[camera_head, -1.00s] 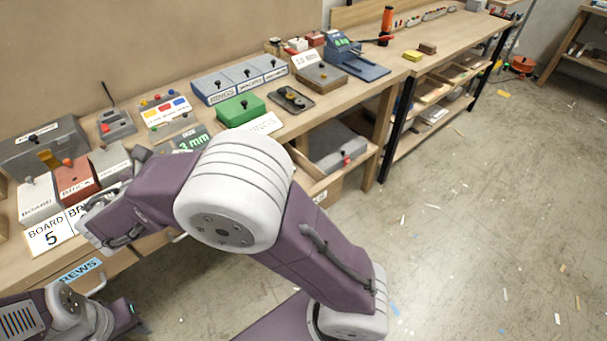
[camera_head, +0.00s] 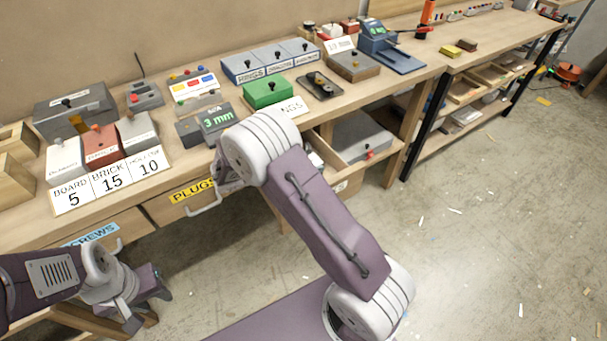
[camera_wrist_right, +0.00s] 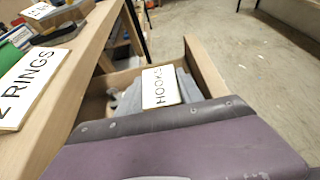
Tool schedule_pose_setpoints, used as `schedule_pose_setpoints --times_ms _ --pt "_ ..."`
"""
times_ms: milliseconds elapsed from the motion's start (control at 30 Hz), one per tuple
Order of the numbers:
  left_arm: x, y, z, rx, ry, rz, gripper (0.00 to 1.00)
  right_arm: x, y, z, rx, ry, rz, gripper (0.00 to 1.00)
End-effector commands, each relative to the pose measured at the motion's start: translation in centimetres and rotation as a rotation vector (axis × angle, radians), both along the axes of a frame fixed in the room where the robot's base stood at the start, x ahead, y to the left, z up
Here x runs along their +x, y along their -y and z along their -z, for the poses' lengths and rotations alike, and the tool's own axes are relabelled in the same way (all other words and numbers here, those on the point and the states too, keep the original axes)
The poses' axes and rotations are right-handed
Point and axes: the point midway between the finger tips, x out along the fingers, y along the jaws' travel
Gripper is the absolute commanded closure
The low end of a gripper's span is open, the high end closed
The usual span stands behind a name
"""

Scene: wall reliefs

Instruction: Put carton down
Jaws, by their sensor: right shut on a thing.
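My right gripper (camera_head: 228,170) is only partly seen in the head view, mostly behind my own white elbow, over the bench's front edge near the PLUGS drawer. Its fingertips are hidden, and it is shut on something. I cannot make out a carton in either view, so what it holds is hidden. In the right wrist view, a purple part with a dark riveted edge fills the bottom. Beyond it is a white HOOKS card (camera_wrist_right: 160,87) in an open drawer. My left gripper (camera_head: 150,298) hangs low in front of the bench; its jaw opening is unclear.
The bench (camera_head: 190,140) carries labelled bins, a 3 mm display (camera_head: 217,118), a green box (camera_head: 268,92) and a RINGS card (camera_wrist_right: 28,85). An open drawer (camera_head: 350,160) juts out. The floor at right is mostly clear.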

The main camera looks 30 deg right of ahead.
Motion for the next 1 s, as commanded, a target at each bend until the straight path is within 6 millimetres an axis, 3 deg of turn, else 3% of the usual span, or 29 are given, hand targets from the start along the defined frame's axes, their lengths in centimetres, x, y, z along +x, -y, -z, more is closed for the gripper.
schedule_pose_setpoints --times_ms 233,433,767,800,867,1000 --pt "0.0 0.0 0.3 0.000 0.000 0.000 0.64 0.0 0.0 1.4 0.000 0.000 -0.001 1.00" --pt "0.0 0.0 1.1 0.000 0.000 0.000 0.64 0.0 0.0 4.6 -0.001 0.000 -0.001 1.00" --pt "0.0 0.0 1.2 0.000 0.000 0.000 0.64 0.0 0.0 4.9 0.000 0.001 -0.002 1.00" --pt "0.0 0.0 1.1 0.000 0.000 0.000 0.64 0.0 0.0 4.9 0.000 0.001 -0.002 0.51" --pt "0.0 0.0 1.1 0.000 0.000 0.000 0.64 0.0 0.0 4.8 0.001 0.001 -0.002 0.35" --pt "0.0 0.0 1.1 0.000 0.000 0.000 0.64 0.0 0.0 4.8 0.001 0.001 -0.002 0.35"
